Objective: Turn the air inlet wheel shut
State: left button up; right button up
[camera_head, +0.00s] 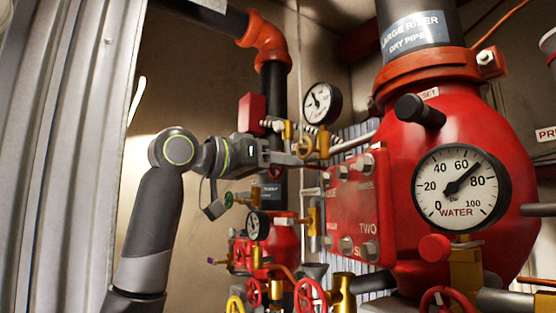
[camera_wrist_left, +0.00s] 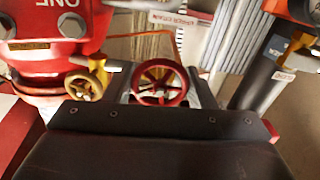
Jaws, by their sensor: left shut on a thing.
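A red spoked hand wheel (camera_wrist_left: 160,83) sits between the two fingers of my left gripper (camera_wrist_left: 165,92) in the left wrist view, and the gripper is shut on it. I take it as the air inlet wheel, though no label on it is readable. In the head view my left gripper (camera_head: 303,157) reaches in from the left among the small valves, and its fingers are partly hidden by fittings. A yellow hand wheel (camera_wrist_left: 84,86) is beside the left finger in the wrist view. My right gripper is not in view.
The large red riser body (camera_head: 455,125) with a water gauge (camera_head: 461,188) stands at the right. A small gauge (camera_head: 322,103) is just above my left gripper. Several valves, including a red wheel (camera_head: 310,295), crowd below. A corrugated panel (camera_head: 60,150) is at the left.

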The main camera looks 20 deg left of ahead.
pick_arm(q)
jog(key=shift+f+m+p, duration=0.2)
jog(key=shift+m+p, duration=0.3)
jog(key=shift+m, duration=1)
jog(key=o, duration=1)
jog(key=shift+r, duration=0.1)
jog(key=b+v, duration=0.7)
jog(key=v, duration=1)
jog(key=shift+s+a, duration=0.15)
jog(key=shift+a, duration=0.05)
